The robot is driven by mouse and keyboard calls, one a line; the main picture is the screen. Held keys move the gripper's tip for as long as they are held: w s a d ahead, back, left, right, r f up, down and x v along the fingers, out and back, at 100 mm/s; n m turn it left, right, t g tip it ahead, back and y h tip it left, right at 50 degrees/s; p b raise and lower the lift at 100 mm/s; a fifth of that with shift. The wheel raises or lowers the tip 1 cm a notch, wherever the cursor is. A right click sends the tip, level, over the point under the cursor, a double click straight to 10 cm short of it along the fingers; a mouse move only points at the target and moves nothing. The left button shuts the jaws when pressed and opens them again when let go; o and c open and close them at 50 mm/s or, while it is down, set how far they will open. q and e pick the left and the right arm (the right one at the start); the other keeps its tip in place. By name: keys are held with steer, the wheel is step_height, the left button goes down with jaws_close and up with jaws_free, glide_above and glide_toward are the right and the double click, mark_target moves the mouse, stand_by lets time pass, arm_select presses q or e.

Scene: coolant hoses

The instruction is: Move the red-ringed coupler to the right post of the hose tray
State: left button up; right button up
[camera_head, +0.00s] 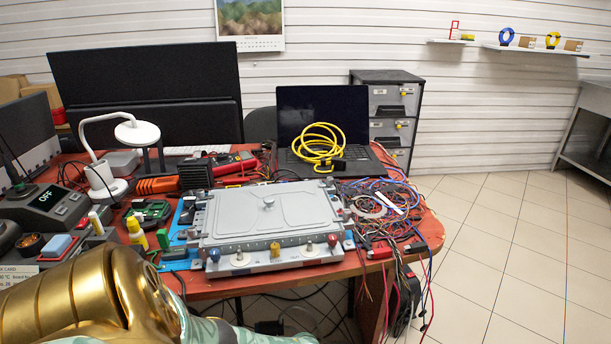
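I cannot make out a hose tray with posts or a red-ringed coupler for certain. A grey lidded case (265,215) lies on the red table, with a round knob on its lid. Its front edge carries small fittings: a yellow one (275,250) in the middle, a small red one (332,241) at the right and a pale one at the left. They are too small to tell whether any is a coupler. My gold arm fills the lower left corner. Neither gripper shows.
The red table (212,288) is crowded. A white lamp (137,133), a laptop (323,113) with a coiled yellow cable (318,142) and tangled wires (385,207) surround the case. A drawer cabinet (391,110) stands behind. The tiled floor (510,250) at right is clear.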

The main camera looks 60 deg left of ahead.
arm_select(q)
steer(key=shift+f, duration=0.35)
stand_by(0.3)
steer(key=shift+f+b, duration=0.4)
steer(key=shift+b, duration=0.05)
stand_by(1.8)
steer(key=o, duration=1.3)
